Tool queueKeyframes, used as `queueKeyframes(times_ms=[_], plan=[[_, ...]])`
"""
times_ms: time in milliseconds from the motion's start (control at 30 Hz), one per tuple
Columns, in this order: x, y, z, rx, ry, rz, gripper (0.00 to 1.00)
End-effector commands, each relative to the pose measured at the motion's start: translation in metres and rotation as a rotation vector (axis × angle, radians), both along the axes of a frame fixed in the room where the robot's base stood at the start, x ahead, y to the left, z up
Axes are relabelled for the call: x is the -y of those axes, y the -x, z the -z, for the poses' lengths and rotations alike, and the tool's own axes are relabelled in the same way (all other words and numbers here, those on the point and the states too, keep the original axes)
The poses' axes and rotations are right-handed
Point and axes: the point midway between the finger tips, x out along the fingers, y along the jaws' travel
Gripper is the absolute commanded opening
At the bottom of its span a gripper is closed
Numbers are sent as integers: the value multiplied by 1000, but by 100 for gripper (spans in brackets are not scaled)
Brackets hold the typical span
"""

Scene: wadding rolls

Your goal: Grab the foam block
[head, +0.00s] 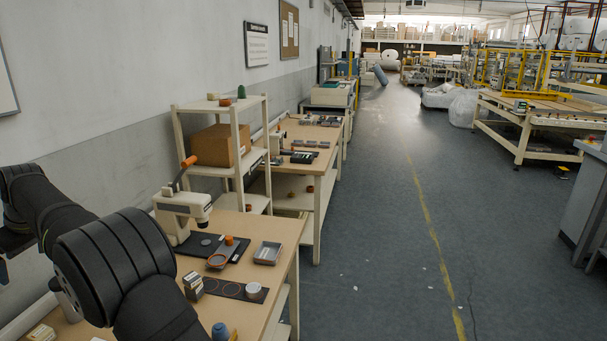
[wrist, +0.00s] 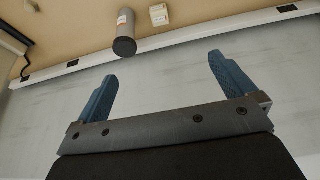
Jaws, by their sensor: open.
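No object is clearly recognisable as the foam block. A small pale block (wrist: 158,14) lies on the tan tabletop at the top of the wrist view. A pale block (head: 40,333) also shows at the lower left edge of the head view; I cannot tell whether it is the same one. A small stacked block (head: 193,286) stands on the near bench. My gripper (wrist: 163,68) is open, with two blue fingers apart and nothing between them. It faces the grey wall beyond the bench edge. In the head view my arm hides part of the bench, and the gripper is out of sight.
A grey cylinder (wrist: 124,35) stands beside the pale block. The near bench (head: 278,231) also holds a cream press (head: 183,212), a grey tray (head: 267,253), a black strip (head: 222,288) and a blue piece (head: 220,331). A shelf rack (head: 236,150) stands behind.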

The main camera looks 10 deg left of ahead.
Motion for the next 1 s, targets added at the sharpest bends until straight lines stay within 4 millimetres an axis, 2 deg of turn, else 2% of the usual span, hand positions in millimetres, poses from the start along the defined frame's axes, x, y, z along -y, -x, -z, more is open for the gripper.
queueKeyframes(times_ms=[400,533,800,867,1000], plan=[[0,0,0,0,0,0,100],[0,0,0,0,0,0,74],[-1,0,1,0,1,0,73],[-4,0,9,-1,3,3,73],[-23,1,53,-3,10,23,73]])
